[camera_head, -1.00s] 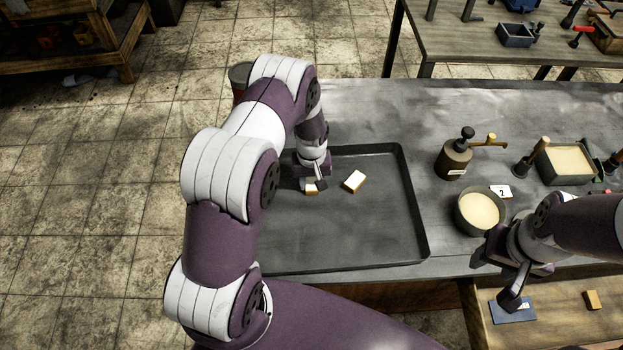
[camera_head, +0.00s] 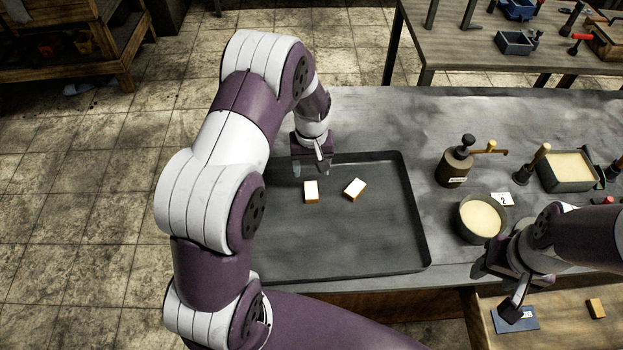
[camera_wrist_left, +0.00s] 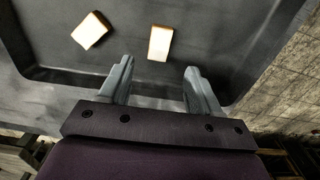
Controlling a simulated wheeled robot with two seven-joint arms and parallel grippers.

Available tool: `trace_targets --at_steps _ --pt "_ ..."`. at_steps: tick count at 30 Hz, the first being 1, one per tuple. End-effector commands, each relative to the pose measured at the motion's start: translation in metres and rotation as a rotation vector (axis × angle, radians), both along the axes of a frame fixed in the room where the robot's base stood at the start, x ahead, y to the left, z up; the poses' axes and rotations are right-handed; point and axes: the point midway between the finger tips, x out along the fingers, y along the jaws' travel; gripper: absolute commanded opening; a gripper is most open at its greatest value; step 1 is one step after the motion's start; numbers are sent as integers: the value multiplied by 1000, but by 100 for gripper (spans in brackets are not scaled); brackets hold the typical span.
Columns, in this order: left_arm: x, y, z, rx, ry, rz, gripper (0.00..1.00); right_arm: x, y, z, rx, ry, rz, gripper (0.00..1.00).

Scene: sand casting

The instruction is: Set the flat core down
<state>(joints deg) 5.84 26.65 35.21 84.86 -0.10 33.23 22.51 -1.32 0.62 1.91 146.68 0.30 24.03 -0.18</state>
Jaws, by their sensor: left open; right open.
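Two small blocks with pale tops and brown sides lie apart on the dark tray (camera_head: 350,245). The left block (camera_head: 311,191) is nearly upright in the picture and the right block (camera_head: 355,189) is turned at an angle. I cannot tell from their looks which is the flat core. My left gripper (camera_head: 311,172) is open and empty, raised just behind the left block near the tray's back edge. In the left wrist view, the left block (camera_wrist_left: 160,43) lies beyond the open fingers (camera_wrist_left: 158,85), and the right block (camera_wrist_left: 91,30) lies further left. My right gripper (camera_head: 500,290) is open at the bench's front edge.
Right of the tray stand a brown bottle (camera_head: 455,165), a round pot of pale sand (camera_head: 480,218), a "2" card (camera_head: 502,199) and a rectangular sand box (camera_head: 567,171). A blue plate (camera_head: 515,320) and a small wooden block (camera_head: 597,308) lie lower front right. The tray's front is clear.

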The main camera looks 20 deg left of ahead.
Motion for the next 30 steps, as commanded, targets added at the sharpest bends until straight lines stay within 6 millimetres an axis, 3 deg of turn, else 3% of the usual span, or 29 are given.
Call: trace_targets --at_steps 8,11,15,18,21,24,30 --pt "-7 -4 31 0 -9 -33 63 0 0 -2 0 0 0 50" --pt "-30 -15 59 3 -31 -125 63 0 0 -2 0 0 0 50" --pt "-84 -33 98 12 -74 -299 63 0 0 -2 0 0 0 50" --pt "-122 -41 114 18 -100 -404 63 0 0 -2 0 0 0 50" --pt "-150 -46 120 24 -114 -475 63 0 0 -2 0 0 0 50" --pt "-165 -47 122 26 -119 -510 63 0 0 -2 0 0 0 50" --pt "-168 -47 122 26 -118 -517 63 0 0 -2 0 0 0 50"
